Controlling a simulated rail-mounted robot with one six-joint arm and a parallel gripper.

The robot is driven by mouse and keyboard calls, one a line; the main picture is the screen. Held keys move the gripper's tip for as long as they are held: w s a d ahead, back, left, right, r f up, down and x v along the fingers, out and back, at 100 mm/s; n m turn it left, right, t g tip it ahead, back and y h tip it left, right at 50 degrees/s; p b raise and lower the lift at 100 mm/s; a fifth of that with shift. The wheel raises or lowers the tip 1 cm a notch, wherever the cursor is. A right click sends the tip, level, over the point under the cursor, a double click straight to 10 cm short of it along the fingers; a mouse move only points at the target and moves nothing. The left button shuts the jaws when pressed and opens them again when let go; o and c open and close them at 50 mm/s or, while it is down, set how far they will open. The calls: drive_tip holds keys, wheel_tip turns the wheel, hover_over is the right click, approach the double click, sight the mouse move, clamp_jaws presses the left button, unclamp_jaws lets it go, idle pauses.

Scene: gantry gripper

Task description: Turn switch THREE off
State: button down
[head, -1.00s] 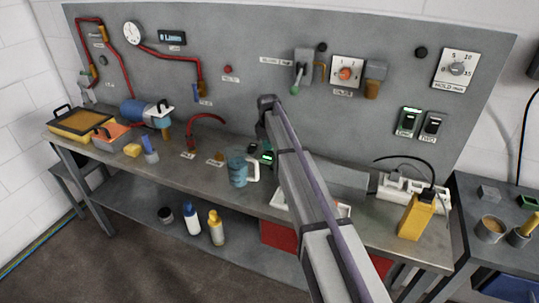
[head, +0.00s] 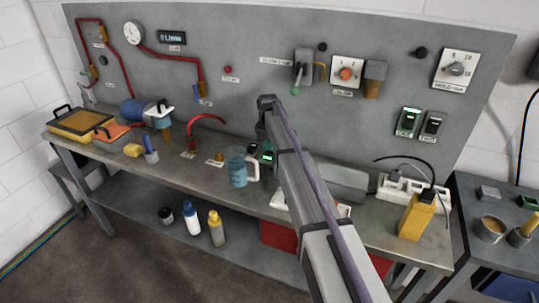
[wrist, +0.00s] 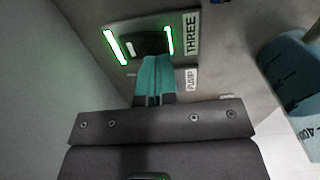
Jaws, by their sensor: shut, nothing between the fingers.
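Switch THREE (wrist: 148,43) shows at the top of the wrist view. It has a dark rocker between two lit green strips, with a white THREE label (wrist: 191,33) beside it. My gripper (wrist: 156,62) has its teal fingers closed together, with nothing between them. The fingertips are at the lower edge of the rocker and cover part of it; I cannot tell whether they touch it. In the head view a green-lit switch box (head: 266,157) shows beside my arm on the bench. My fingers are hidden behind the arm there.
A PUMP label (wrist: 191,79) is below the THREE label. A blue measuring mug (head: 238,172) stands close by on the bench and also shows at the right of the wrist view (wrist: 295,75). Switches ONE and TWO (head: 420,123) are on the back panel. A yellow box (head: 416,217) stands at the right.

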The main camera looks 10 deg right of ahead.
sight(268, 154)
drive_tip(key=shift+f+b, duration=1.4)
idle(0.8)
wheel_tip(268, 154, up, 7)
drive_tip(key=p, duration=0.7)
drive_tip(key=shift+r, duration=0.15)
